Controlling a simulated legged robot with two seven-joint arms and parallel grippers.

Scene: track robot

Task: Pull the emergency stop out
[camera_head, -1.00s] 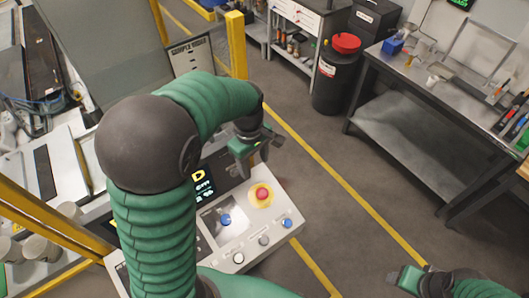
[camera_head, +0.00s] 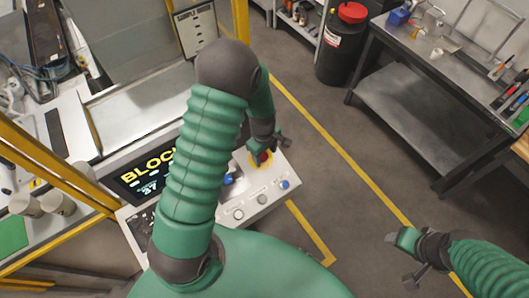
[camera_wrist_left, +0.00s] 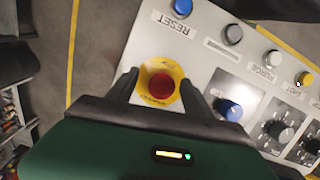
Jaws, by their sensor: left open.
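The emergency stop is a red button (camera_wrist_left: 160,86) on a round yellow plate (camera_wrist_left: 174,103). In the head view the red button (camera_head: 262,157) shows at the far end of the light control panel (camera_head: 254,208), partly hidden by my left gripper (camera_head: 273,147). In the left wrist view my left gripper (camera_wrist_left: 158,80) is open, with one dark finger on each side of the red button. Whether the fingers touch it I cannot tell. My right gripper (camera_head: 400,258) is at the lower right, away from the panel; its jaw state is unclear.
Blue, white and yellow buttons (camera_wrist_left: 304,78) and dark knobs (camera_wrist_left: 277,130) sit beside the stop. A screen (camera_head: 145,176) reads "BLOCK". A metal workbench (camera_head: 415,95) and a black bin with red lid (camera_head: 345,50) stand beyond open floor with yellow lines.

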